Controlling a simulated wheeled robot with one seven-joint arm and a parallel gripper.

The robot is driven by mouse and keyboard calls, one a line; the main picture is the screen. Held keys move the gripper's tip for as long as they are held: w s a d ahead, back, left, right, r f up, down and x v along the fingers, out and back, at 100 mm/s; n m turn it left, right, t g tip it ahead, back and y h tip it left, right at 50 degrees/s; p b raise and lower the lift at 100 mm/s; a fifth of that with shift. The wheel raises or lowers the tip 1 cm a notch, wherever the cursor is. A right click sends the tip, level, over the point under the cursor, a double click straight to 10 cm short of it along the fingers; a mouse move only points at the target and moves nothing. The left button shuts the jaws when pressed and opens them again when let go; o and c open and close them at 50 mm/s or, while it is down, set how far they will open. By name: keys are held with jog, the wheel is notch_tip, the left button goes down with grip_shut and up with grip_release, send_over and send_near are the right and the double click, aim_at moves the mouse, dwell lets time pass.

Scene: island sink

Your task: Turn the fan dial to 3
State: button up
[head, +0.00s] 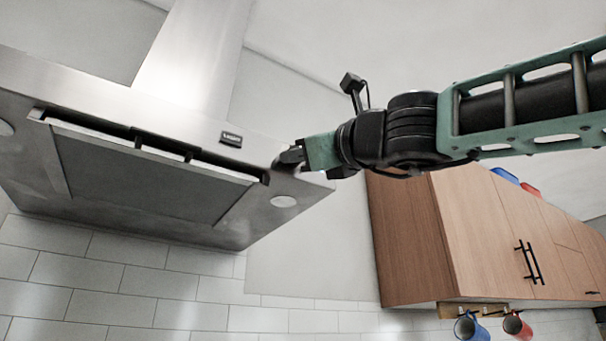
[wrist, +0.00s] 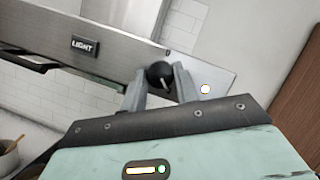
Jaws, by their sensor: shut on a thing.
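The steel range hood (head: 100,95) fills the left of the head view, seen from below. Its front edge also shows in the wrist view (wrist: 110,62). The fan dial (wrist: 159,74) is a round black knob with a pale pointer mark on the hood's front face, right of the LIGHT label. My gripper (wrist: 162,80) is at the hood's front right corner with a finger on each side of the dial, shut on it. In the head view my gripper (head: 292,156) hides the dial. I cannot read any dial numbers.
A black label plate reading LIGHT (wrist: 85,46) is on the hood front left of the dial. Wooden wall cabinets (head: 470,235) hang to the right, with mugs (head: 470,326) below. A pot (wrist: 8,155) shows at lower left in the wrist view.

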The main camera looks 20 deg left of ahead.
dwell(0.3)
jog(key=o, duration=1)
jog(key=b+v, duration=0.8)
jog(key=v, duration=0.9)
jog(key=shift+d+f, duration=0.1)
jog(key=shift+d, duration=0.15)
